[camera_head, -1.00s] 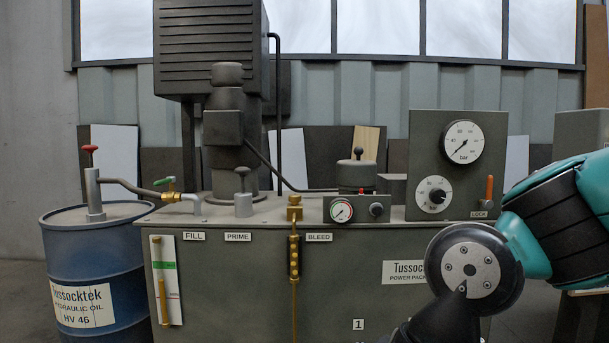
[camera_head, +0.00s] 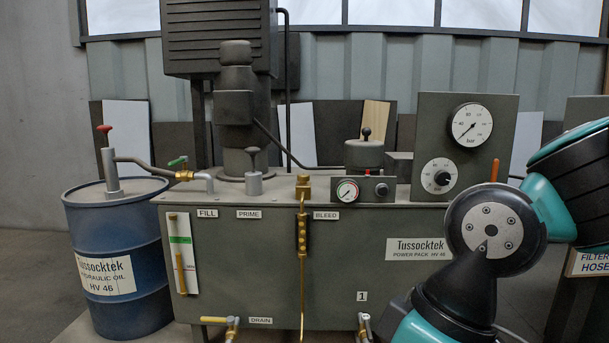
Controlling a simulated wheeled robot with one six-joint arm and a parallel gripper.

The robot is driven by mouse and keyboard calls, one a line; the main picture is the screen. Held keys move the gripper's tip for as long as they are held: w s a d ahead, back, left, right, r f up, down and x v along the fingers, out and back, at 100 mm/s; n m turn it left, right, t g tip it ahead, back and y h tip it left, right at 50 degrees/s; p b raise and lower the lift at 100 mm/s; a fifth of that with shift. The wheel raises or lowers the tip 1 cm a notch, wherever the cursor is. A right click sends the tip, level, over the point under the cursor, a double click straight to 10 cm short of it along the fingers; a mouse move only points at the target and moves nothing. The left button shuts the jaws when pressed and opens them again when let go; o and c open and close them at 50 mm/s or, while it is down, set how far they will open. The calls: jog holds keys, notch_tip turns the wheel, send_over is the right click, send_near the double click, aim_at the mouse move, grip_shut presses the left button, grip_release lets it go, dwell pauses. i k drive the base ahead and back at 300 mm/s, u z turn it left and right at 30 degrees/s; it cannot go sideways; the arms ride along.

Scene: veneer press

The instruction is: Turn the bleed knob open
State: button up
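The BLEED label (camera_head: 326,215) is on the upper front of the grey-green power pack tank (camera_head: 340,265). A brass fitting (camera_head: 303,186) stands on the tank's top edge just left of that label, with a brass pipe running down the front. I cannot tell from here whether its top is the bleed knob or how far it is turned. A small panel with a round gauge (camera_head: 347,191) and a black knob (camera_head: 382,189) sits to the right of the fitting. My teal and black arm fills the right side. My gripper is not in view.
A blue oil drum (camera_head: 118,260) stands at the left. The prime plunger (camera_head: 253,175) and fill spout (camera_head: 195,177) are on the tank top. A gauge board (camera_head: 465,110) rises at the right. Drain valves (camera_head: 225,321) stick out low in front.

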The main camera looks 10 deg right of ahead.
aim_at(303, 178)
jog(key=u, duration=0.3)
jog(key=i, duration=1.1)
jog(key=z, duration=0.4)
